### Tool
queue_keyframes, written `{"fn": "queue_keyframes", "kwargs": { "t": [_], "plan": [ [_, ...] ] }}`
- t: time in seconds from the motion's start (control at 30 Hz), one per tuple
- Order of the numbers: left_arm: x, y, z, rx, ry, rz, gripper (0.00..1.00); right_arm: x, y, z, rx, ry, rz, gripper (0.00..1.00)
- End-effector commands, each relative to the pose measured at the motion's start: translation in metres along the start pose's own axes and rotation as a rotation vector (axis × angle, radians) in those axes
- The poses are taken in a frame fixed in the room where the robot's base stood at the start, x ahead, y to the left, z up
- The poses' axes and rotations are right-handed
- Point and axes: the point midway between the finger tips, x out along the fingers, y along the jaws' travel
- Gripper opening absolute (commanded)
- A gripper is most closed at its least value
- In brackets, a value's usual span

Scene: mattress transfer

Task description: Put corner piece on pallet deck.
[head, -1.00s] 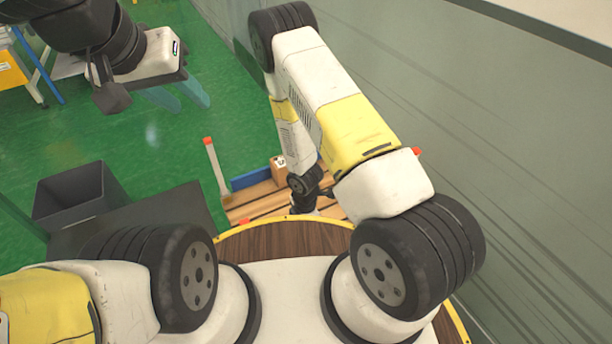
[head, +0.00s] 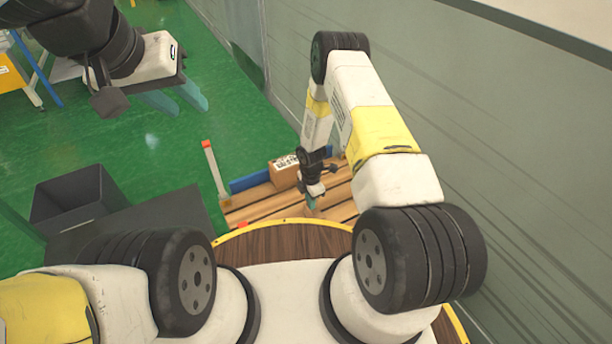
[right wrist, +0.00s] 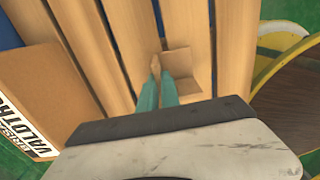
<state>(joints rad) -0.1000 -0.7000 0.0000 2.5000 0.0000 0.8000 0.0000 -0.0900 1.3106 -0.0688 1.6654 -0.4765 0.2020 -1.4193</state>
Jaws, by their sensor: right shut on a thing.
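The corner piece (right wrist: 181,69) is a small brown folded piece in the right wrist view. My right gripper (right wrist: 159,80) is shut on one side of it, and the other side sticks out to the right. The pallet deck (right wrist: 136,45) has light wooden slats and lies beneath the piece; I cannot tell whether they touch. In the head view my right gripper (head: 312,204) is over the pallet deck (head: 250,208), and the corner piece is too small to make out. My left gripper (head: 188,108) is open and empty above the green floor, away from the pallet.
A cardboard box (head: 284,173) sits on the pallet and also shows at the left in the right wrist view (right wrist: 45,90). A white post with a red top (head: 215,170) stands by the pallet's left side. A grey bin (head: 75,195) is at the left, and a wall (head: 520,150) runs along the right.

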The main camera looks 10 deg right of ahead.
Motion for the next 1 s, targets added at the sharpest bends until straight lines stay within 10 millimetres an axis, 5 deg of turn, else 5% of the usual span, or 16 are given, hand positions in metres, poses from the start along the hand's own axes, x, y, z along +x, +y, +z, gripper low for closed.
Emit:
{"fn": "queue_keyframes", "kwargs": {
  "t": [0.37, 0.5, 0.83, 1.0],
  "plan": [
    [0.000, 0.000, 0.000, 0.000, 0.000, 0.000, 0.36, 0.009, 0.000, 0.001, 0.000, -0.001, 0.002, 0.00],
    [0.000, 0.000, 0.000, 0.000, 0.000, 0.000, 0.36, 0.009, 0.001, 0.001, 0.001, -0.001, 0.002, 0.28],
    [0.000, 0.000, 0.000, 0.000, 0.000, 0.000, 0.36, 0.008, 0.001, 0.001, 0.001, -0.001, 0.002, 0.28],
    [0.000, 0.000, 0.000, 0.000, 0.000, 0.000, 0.36, -0.009, 0.002, 0.001, 0.001, -0.001, 0.005, 0.28]
  ]
}}
